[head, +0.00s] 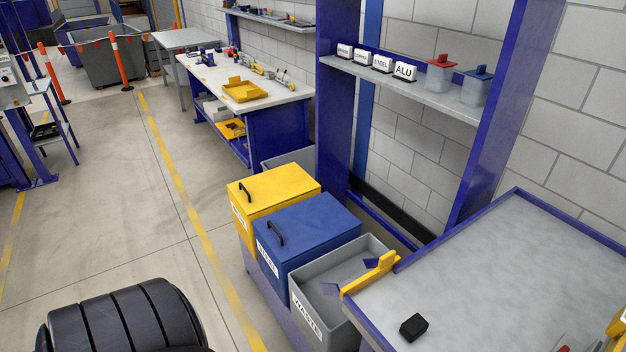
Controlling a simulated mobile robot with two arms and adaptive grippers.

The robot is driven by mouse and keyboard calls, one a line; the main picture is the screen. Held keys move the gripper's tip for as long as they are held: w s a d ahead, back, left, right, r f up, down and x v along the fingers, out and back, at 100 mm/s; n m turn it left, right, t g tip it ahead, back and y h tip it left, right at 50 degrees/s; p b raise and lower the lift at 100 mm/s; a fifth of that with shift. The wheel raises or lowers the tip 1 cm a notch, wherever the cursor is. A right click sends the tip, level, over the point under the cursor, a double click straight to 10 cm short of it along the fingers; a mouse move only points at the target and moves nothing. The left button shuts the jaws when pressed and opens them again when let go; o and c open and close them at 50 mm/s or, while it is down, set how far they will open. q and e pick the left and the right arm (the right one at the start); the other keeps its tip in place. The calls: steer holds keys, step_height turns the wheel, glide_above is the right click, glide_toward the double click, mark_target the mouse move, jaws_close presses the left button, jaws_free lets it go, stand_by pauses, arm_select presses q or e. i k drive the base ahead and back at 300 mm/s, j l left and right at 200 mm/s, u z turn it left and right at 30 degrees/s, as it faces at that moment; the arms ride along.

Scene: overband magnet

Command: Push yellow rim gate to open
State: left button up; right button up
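The yellow rim gate (370,275) is a yellow bar with a raised tab near its far end. It lies roughly in line with the blue rim of the grey-topped table (510,275), at the table's left corner. It appears to span a gap in that rim, beside the open grey bin. Small blue pieces show just outside the gate, over the bin. Neither of my grippers can be made out in the head view.
Yellow (272,188) and blue (306,228) lidded bins stand left of the open grey waste bin (305,297). A small black block (413,327) lies on the table. A blue frame (488,110) with a shelf (420,92) stands behind.

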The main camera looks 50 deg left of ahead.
mark_target(386, 261)
steer(key=i+l+u, duration=0.1)
steer(key=u, duration=1.1)
steer(key=l, duration=0.1)
